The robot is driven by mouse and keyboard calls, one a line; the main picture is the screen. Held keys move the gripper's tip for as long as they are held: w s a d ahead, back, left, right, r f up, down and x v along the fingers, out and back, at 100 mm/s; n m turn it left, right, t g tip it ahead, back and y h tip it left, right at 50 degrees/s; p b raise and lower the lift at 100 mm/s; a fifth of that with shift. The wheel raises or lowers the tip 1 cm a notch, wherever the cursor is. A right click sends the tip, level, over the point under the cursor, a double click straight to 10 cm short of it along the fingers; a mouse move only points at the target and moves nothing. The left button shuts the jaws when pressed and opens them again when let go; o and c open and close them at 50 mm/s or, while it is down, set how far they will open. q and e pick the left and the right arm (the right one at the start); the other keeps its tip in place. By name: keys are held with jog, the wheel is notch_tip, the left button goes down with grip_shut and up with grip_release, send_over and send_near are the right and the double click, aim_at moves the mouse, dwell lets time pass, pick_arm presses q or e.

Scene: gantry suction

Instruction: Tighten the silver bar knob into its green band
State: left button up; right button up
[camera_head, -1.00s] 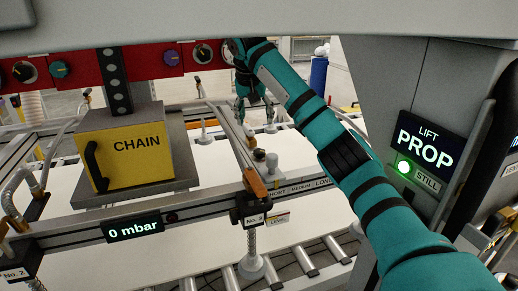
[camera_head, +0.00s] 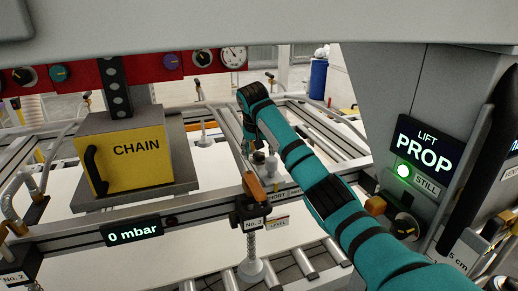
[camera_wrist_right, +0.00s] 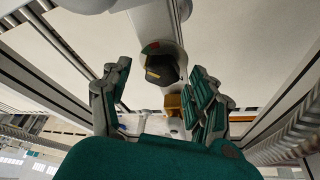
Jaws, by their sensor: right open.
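In the right wrist view, a dark, rounded knob (camera_wrist_right: 163,68) with small red and green marks at its edge sits on a pale round part, between my open fingers. I cannot clearly make out a silver bar on it. In the head view, a small silver knob (camera_head: 271,164) stands on the gantry rail beside the orange handle; I cannot tell whether it is the same knob. My right gripper (camera_wrist_right: 160,80) is open and empty, one finger either side of the dark knob, with no clear contact. In the head view, my right gripper (camera_head: 250,146) is partly hidden by its arm. My left gripper is out of view.
The front rail carries a display (camera_head: 131,231) reading 0 mbar. Pale sheets lie below the rails.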

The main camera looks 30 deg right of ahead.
jog(key=shift+a, duration=0.1)
jog(key=c, duration=1.1)
jog(key=shift+w+m+g+h, duration=0.1)
jog(key=shift+m+g+h, duration=0.2)
jog(key=shift+m, duration=0.9)
jog(key=shift+c, duration=0.2)
jog(key=o, duration=1.1)
jog(key=shift+o, duration=0.2)
jog(key=v, duration=0.7)
jog(key=shift+r, duration=0.3)
